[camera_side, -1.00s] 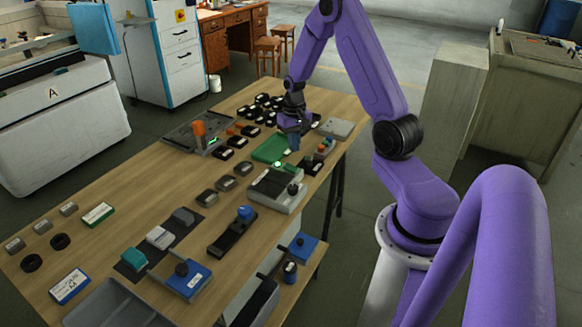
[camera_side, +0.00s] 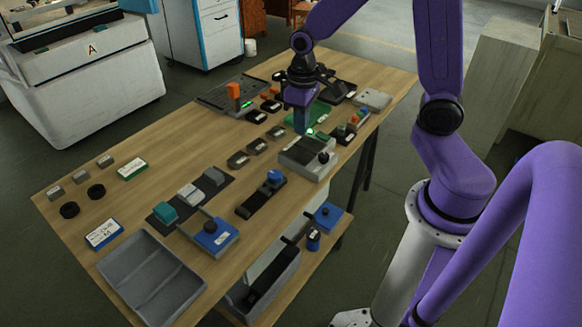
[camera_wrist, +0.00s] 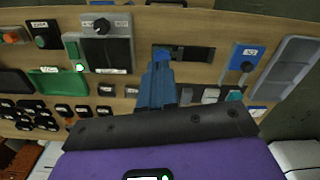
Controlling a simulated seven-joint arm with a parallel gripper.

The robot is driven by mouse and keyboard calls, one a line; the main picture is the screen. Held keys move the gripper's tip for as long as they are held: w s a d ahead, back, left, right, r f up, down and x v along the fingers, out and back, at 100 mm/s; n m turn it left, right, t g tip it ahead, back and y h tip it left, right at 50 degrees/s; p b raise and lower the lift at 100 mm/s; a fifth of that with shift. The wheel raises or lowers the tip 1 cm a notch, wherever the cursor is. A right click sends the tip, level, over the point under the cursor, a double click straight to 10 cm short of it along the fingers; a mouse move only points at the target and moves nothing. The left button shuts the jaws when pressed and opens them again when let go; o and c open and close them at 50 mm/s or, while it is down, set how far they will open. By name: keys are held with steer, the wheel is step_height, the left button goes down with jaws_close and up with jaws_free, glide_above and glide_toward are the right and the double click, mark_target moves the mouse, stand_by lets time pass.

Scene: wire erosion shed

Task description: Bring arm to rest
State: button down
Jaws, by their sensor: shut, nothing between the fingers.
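My gripper (camera_side: 302,128) has blue fingers, shut and empty, pointing down at the workbench (camera_side: 345,180). In the side view its tips appear just behind the grey box with a dark knob (camera_side: 307,155) and in front of the green tray (camera_side: 318,112). I cannot tell the exact height, but it seems to hang above the surface. In the wrist view the shut fingers (camera_wrist: 157,82) extend over the bench, with the knobbed grey box (camera_wrist: 105,45) to their left and the black block with a blue knob (camera_wrist: 182,53) near their tips.
Rows of small dark blocks (camera_side: 248,145) lie left of my gripper. A plate with an orange post (camera_side: 234,92) stands behind them. A divided grey bin (camera_side: 150,278) is at the near corner. Bare wood shows at the bench's left part.

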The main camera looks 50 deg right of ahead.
steer(key=s+a+r+n, duration=0.2)
steer(key=s+n, duration=0.1)
steer(key=s, duration=0.3)
steer(key=s+a+r+n, duration=0.2)
steer(key=s+a+n, duration=0.1)
steer(key=s, duration=0.4)
steer(key=s+a+r+n, duration=0.1)
steer(key=s+a+n, duration=0.1)
steer(key=s+n, duration=0.2)
steer(key=s, duration=0.3)
steer(key=shift+a+r, duration=0.25)
steer(key=shift+r, duration=0.15)
